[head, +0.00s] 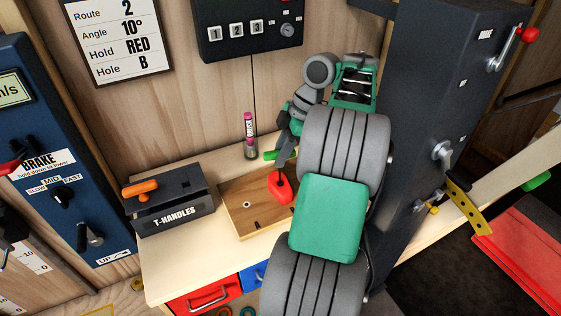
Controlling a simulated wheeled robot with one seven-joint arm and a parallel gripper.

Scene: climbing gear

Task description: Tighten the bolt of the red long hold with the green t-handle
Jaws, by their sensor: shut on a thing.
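The red long hold (279,190) lies on a wooden board (246,221) on the bench. My gripper (284,157) is above the hold and shut on the green t-handle (270,155). Its green grip sticks out to the left of my fingers. A dark shaft runs down toward a dark spot on top of the hold. I cannot tell whether the tip sits in the bolt. The bolt itself is not clearly visible. My arm hides the board's right side.
A black T-HANDLES box (173,207) with an orange t-handle (140,188) on it stands left of the board. A pink-and-dark marker-like tube (249,135) stands behind the board. A tall dark column (437,100) is at the right. Some bench top is free in front of the box.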

